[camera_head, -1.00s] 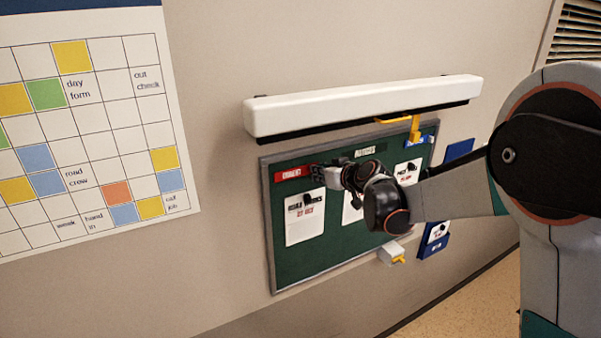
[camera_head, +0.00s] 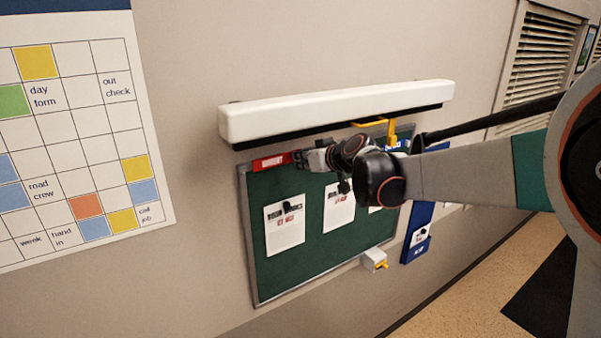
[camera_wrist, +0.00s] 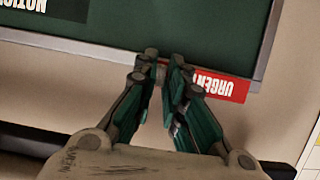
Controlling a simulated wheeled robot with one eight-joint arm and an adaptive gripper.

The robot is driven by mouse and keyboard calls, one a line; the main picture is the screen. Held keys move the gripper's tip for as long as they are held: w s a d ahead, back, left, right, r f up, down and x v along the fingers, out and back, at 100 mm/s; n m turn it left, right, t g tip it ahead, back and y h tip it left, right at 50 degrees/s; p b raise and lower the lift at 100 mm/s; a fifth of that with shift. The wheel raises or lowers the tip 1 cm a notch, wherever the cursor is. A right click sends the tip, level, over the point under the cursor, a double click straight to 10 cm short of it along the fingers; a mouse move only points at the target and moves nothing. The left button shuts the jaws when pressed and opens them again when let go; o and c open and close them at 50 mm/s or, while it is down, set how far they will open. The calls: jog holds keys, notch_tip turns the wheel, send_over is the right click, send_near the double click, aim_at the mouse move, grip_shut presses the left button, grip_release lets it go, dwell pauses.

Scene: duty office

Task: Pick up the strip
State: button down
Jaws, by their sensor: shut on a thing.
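The strip (camera_head: 271,162) is red with white "URGENT" lettering. In the head view it now overlaps the top-left frame of the green board (camera_head: 300,266). My gripper (camera_head: 303,159) is shut on the strip's right end there. In the wrist view the picture is upside down: the strip (camera_wrist: 220,85) sticks out to the right of my fingers (camera_wrist: 164,65) and crosses the board's metal frame. The held end is hidden by the fingers. The gap between strip and board cannot be told.
A long white housing (camera_head: 335,112) juts from the wall just above my gripper, with a yellow bracket (camera_head: 391,132) under it. Papers (camera_head: 285,225) hang on the board. A small white box (camera_head: 374,260) sits at its lower right edge, near a blue holder (camera_head: 415,247).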

jog(key=s+d+b, duration=0.3)
jog(key=s+d, duration=0.7)
jog(key=s, duration=0.5)
